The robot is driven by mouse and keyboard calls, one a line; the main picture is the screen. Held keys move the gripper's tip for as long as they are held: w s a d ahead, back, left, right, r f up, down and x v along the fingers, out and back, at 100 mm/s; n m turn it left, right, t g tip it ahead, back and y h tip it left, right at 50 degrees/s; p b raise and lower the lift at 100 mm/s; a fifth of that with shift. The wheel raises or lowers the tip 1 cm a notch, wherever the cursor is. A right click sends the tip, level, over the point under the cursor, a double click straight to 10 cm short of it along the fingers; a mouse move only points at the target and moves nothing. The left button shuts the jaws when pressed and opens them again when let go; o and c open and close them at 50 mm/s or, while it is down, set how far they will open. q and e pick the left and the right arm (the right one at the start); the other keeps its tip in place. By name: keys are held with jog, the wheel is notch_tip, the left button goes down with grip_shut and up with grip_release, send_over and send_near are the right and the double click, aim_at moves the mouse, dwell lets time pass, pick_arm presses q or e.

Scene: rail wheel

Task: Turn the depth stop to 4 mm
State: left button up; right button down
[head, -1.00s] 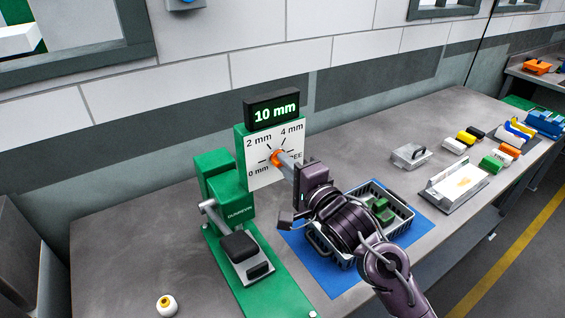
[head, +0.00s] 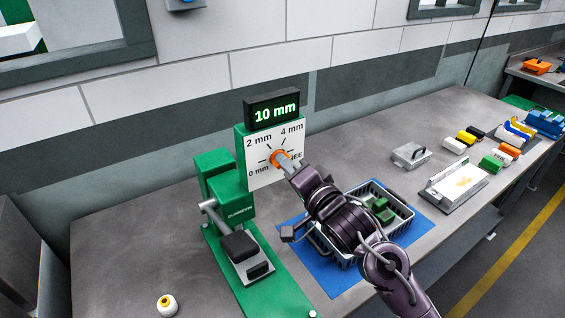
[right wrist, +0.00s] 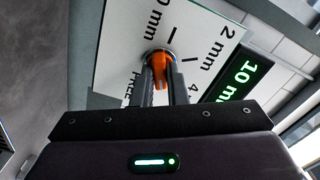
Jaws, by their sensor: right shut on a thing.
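The depth stop is an orange knob (head: 280,157) on a white dial plate (head: 262,178) marked 0 mm, 2 mm, 4 mm and FREE. In the right wrist view the knob (right wrist: 160,66) sits between both fingers. My right gripper (head: 286,163) is shut on it, reaching in from the lower right. The fingers and wrist hide part of the knob and the FREE mark in the head view; I cannot tell exactly which mark the knob points at. The display (head: 272,108) above the dial reads 10 mm. My left gripper is not in view.
A green punch (head: 225,185) with a grey lever stands left of the dial. A wire basket (head: 402,222) with green parts stands on a blue mat (head: 335,283) beneath my right arm. A white roll (head: 167,305) is at the front left. The left tabletop is mostly clear.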

jog(key=n, duration=0.4)
jog(key=n, duration=0.2)
jog(key=shift+f+n+b, duration=0.1)
jog(key=shift+n+b, duration=0.25)
jog(key=shift+n, duration=0.05)
jog(key=c, duration=1.3)
grip_release()
jog(key=shift+p+v, duration=1.1)
jog(key=shift+v, duration=2.45)
